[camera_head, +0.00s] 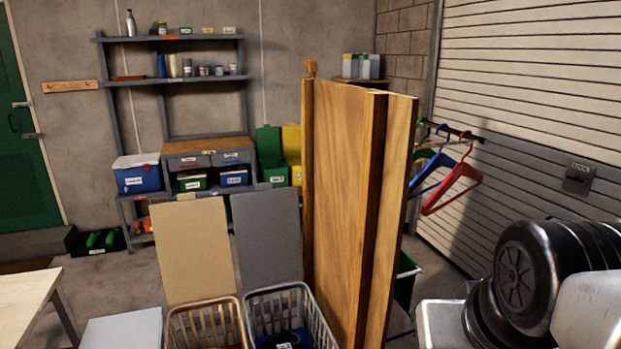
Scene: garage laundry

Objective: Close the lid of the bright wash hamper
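Two slatted laundry hampers stand side by side at the bottom centre of the head view. The left one is a tan hamper (172,327) with its beige lid (194,248) raised upright behind it. A little red and yellow shows inside it at the picture's lower edge. The right one is a light grey hamper (318,322) with its dark grey lid (267,236) also raised, and blue and dark contents. I cannot read a label that marks either as the bright wash hamper. Parts of my arm fill the lower right; my gripper is not in view.
A tall wooden panel (340,200) stands right of the grey hamper. A pale flat panel (122,329) lies left of the tan hamper, and a light table (22,300) is farther left. Hangers (455,183) hang at right. Floor shows between the table and the lids.

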